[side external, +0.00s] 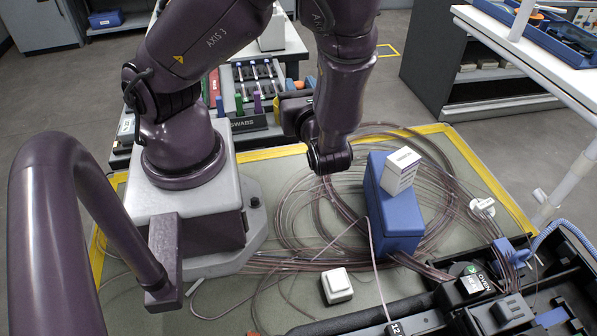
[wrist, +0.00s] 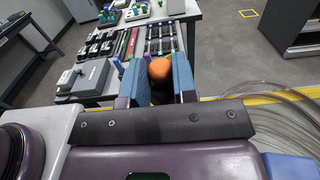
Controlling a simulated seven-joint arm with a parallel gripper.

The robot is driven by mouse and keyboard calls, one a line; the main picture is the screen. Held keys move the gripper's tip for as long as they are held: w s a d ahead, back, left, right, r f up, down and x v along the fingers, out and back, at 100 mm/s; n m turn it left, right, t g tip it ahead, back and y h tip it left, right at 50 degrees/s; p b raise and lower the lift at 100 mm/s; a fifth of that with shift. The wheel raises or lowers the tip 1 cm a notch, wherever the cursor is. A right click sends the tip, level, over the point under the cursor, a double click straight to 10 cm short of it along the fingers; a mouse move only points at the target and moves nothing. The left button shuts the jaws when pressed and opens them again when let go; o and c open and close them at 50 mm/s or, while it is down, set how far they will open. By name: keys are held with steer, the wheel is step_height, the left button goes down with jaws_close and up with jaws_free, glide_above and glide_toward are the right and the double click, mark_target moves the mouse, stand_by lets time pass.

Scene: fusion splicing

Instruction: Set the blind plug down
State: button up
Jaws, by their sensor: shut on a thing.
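The blind plug (wrist: 160,70) appears to be the orange-topped piece with a darker lower part in the wrist view. My gripper (wrist: 157,80) is shut on it, with a blue-padded finger on each side. In the side view a small patch of orange (side external: 311,82) shows at the end of my gripper (side external: 303,84), next to a blue finger pad. My gripper is turned away from the side camera, toward the back bench, and seems to be above the surface. My arm hides much of the plug there.
The back bench holds a rack labelled SWABS (side external: 250,124) with coloured items. A blue box (side external: 395,215) with a white carton (side external: 402,170) on top stands right of my arm, among coiled clear tubing (side external: 290,215). A white block (side external: 337,285) and black equipment (side external: 475,285) are in front.

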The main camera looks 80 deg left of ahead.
step_height(320, 180, down, 17)
stand_by(0.6)
steer(key=o, duration=0.9)
steer(key=shift+f, duration=0.1)
steer(key=shift+o, duration=0.2)
steer(key=d, duration=0.2)
steer(key=d+r, duration=0.1)
steer(key=d, duration=0.2)
steer(key=shift+d, duration=0.1)
step_height(320, 180, up, 6)
steer(key=shift+r, duration=0.2)
